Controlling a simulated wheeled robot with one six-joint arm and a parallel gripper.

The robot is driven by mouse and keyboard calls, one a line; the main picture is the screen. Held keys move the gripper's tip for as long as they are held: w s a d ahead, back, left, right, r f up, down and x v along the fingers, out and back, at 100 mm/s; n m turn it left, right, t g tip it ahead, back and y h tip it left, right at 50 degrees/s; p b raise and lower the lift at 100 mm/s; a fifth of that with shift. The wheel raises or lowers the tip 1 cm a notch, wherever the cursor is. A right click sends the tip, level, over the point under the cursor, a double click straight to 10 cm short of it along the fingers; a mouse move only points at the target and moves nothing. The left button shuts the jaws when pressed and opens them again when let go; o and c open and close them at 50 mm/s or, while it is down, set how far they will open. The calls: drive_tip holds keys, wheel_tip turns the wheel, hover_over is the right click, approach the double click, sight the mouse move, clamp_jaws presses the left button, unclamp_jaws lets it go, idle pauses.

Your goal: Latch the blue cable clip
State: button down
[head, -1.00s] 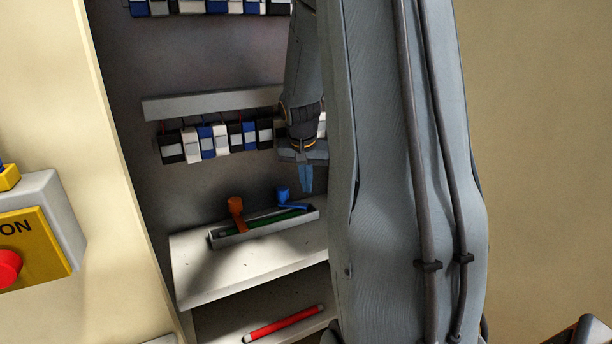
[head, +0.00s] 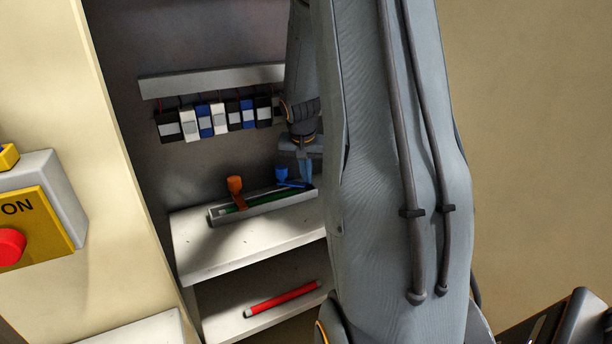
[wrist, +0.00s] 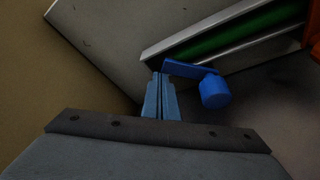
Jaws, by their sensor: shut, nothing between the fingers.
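The blue cable clip (head: 284,177) is at the right part of a pale channel (head: 262,205) with a green cable (head: 233,210) in it. In the wrist view the blue clip (wrist: 214,90) shows a flat arm reaching to the channel's edge and a round knob standing off to the side. My gripper (head: 305,172) is shut and empty, pointing down just right of the clip. In the wrist view its fingertips (wrist: 162,82) are close to the end of the clip's flat arm; I cannot tell whether they touch.
An orange clip (head: 235,187) stands at the channel's left part. The channel lies on a white shelf (head: 240,245), with a red bar (head: 283,298) on the shelf below. Several black, white and blue modules (head: 205,120) hang behind. A yellow box with a red button (head: 10,247) is at left.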

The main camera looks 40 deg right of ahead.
drive_tip(key=shift+s+a+b, duration=0.7)
drive_tip(key=shift+a, duration=0.15)
drive_tip(key=w+a+p+v, duration=0.1)
drive_tip(key=w+p+v, duration=0.1)
drive_tip(key=p+v, duration=0.5)
drive_tip(key=d+f+m+b, duration=0.1)
drive_tip(key=d+f+b, duration=0.1)
drive_tip(key=w+d+f+m+g+b, duration=0.1)
drive_tip(key=d+f+m+b, duration=0.1)
drive_tip(key=b, duration=0.1)
drive_tip(key=d+f+m+b, duration=0.1)
drive_tip(key=d+f+b, duration=0.1)
drive_tip(key=shift+w+f+m+h+b, duration=0.3)
drive_tip(key=shift+w+f+m+b, duration=0.05)
drive_tip(key=shift+w+m+b, duration=0.05)
drive_tip(key=a, duration=0.1)
drive_tip(key=a+p, duration=0.1)
drive_tip(key=shift+s+a+r, duration=0.15)
drive_tip(key=shift+s+a, duration=0.1)
drive_tip(key=shift+s, duration=0.05)
drive_tip(key=shift+s+a+p, duration=0.2)
drive_tip(key=shift+a+p, duration=0.1)
drive_tip(key=shift+a, duration=0.4)
